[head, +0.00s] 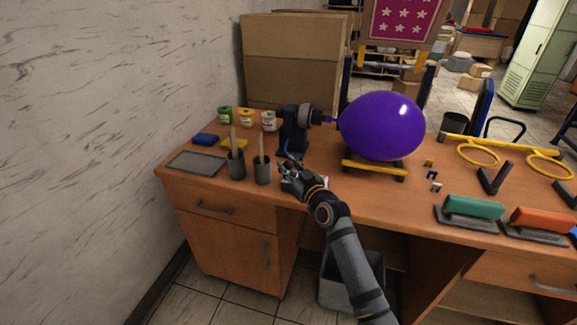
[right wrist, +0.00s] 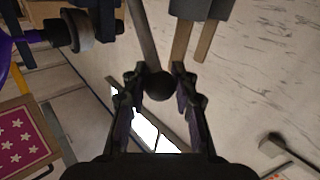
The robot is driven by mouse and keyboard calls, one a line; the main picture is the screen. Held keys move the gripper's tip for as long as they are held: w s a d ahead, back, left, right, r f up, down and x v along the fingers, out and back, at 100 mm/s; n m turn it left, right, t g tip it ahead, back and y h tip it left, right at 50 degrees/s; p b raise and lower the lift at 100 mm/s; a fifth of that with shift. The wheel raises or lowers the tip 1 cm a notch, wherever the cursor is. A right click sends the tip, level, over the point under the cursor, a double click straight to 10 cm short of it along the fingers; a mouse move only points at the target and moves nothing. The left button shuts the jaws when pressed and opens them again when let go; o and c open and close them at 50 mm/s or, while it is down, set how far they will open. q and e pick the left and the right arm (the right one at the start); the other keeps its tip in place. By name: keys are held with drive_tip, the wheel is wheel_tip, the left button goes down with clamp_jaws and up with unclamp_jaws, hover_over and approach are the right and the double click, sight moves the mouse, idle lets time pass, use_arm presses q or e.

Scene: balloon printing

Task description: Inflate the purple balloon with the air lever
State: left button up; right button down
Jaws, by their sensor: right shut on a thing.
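The purple balloon (head: 382,127) is large and round, with its neck at the nozzle of the dark air pump (head: 292,132). It sits just above or on a low yellow-railed stand (head: 373,170). My right gripper (head: 287,168) is in front of the pump. In the right wrist view its fingers (right wrist: 157,80) are closed around the black ball knob (right wrist: 158,87) of the air lever, whose grey rod (right wrist: 143,35) runs up out of the picture. In the head view the gripper mostly hides the knob. My left gripper is not in view.
Two dark cups with wooden-handled tools (head: 237,163) stand left of my gripper. Paint jars (head: 246,118), a blue block (head: 204,140) and a grey tray (head: 197,162) are at the left. Green (head: 474,207) and orange-handled (head: 541,221) tools lie at the right. Cardboard boxes (head: 292,60) stand behind.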

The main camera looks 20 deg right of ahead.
drive_tip(key=w+r+m+g+p, duration=0.1)
drive_tip(key=p, duration=0.2)
drive_tip(key=d+r+g+p, duration=0.1)
drive_tip(key=p, duration=0.3)
drive_tip(key=shift+w+d+r+m+p, duration=0.1)
drive_tip(key=shift+w+m+p, duration=0.2)
drive_tip(key=shift+w+m, duration=0.1)
drive_tip(key=w+g+p, duration=0.1)
drive_tip(key=p, duration=0.1)
drive_tip(key=d+m+p, duration=0.1)
drive_tip(key=shift+w+d+r+m+g+p, duration=0.1)
drive_tip(key=shift+w+d+m+g+p, duration=0.05)
drive_tip(key=shift+w+m+g+p, duration=0.2)
drive_tip(key=shift+w+d+m+g+y+p, duration=0.3)
drive_tip(key=shift+w+d+m+g+p, duration=0.15)
drive_tip(key=shift+w+g+p, duration=0.25)
drive_tip(key=shift+w+d+f+m+g+y+p, duration=0.25)
drive_tip(key=shift+w+d+m+g, duration=0.1)
drive_tip(key=shift+w+g, duration=0.2)
drive_tip(key=shift+w+d+f+m+g+y+p, duration=0.15)
drive_tip(key=shift+w+d+f+m+g+p, duration=0.2)
drive_tip(key=shift+w+g, duration=0.2)
drive_tip(key=shift+w+d+f+m+g+y+p, duration=0.2)
drive_tip(key=shift+w+d+m+g, duration=0.1)
drive_tip(key=shift+w+m+g, duration=0.25)
drive_tip(key=shift+s, duration=0.1)
